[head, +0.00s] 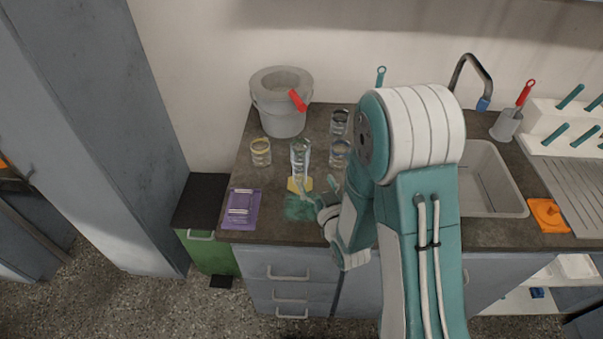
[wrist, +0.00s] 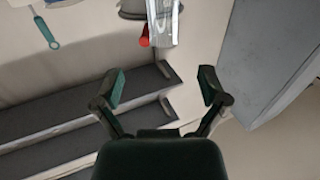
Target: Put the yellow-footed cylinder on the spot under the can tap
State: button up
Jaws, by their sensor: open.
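The clear cylinder (head: 300,158) stands upright on its yellow foot (head: 300,184) on the dark worktop. I cannot make out a marked spot under the tap.
A yellowish glass (head: 260,152) stands left of the cylinder, and clear glasses (head: 339,122) stand to its right. A teal patch (head: 298,208) lies in front, a purple packet (head: 241,209) front left. The sink (head: 490,180) is at right.

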aim_at(302, 160)
jog(key=x, duration=1)
jog(key=shift+w+a, duration=0.3)
jog(key=shift+a, duration=0.05)
jog(key=shift+r, duration=0.1)
grip_shut()
